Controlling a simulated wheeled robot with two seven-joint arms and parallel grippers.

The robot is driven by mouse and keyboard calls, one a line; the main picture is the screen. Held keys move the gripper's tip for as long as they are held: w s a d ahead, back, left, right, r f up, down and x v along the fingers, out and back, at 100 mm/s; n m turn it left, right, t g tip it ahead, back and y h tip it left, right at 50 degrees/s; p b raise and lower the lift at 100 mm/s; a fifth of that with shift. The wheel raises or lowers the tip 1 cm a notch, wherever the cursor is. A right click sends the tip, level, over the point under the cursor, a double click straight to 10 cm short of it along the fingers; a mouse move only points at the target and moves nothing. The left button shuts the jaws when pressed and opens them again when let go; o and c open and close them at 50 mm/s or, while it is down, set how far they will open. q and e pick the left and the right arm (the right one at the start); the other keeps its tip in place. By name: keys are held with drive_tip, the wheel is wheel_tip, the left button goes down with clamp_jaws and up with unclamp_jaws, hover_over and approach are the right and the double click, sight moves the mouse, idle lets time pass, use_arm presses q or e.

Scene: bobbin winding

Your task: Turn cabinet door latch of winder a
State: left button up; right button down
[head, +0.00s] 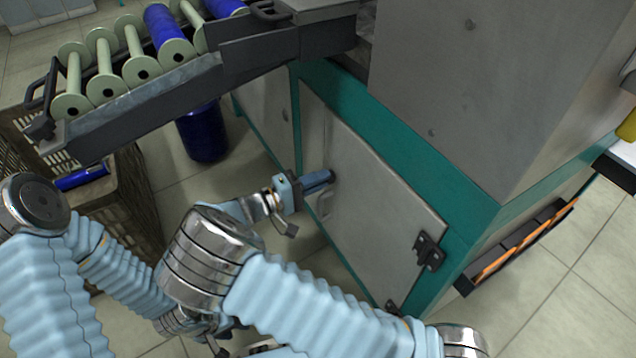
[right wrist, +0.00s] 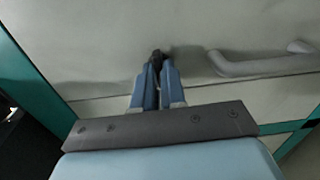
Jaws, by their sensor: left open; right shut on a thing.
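The grey cabinet door (head: 375,205) of the winder is closed in its teal frame. Its dark latch (right wrist: 157,56) lies between the fingertips of my right gripper (right wrist: 154,72) in the right wrist view. In the head view my right gripper (head: 318,181) reaches the left part of the door and is shut on the latch, which the fingers mostly hide. My left gripper (head: 228,328) is low in the head view, away from the door, and largely hidden behind my right arm.
A grey door handle (right wrist: 255,66) is beside the latch. A black hinge (head: 429,252) is at the door's lower right. A bobbin rack (head: 140,112) overhangs at upper left, above a brown crate (head: 135,205).

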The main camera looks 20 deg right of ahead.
drive_tip(key=shift+m, duration=0.3)
drive_tip(key=c, duration=1.2)
unclamp_jaws()
drive_tip(key=v, duration=1.4)
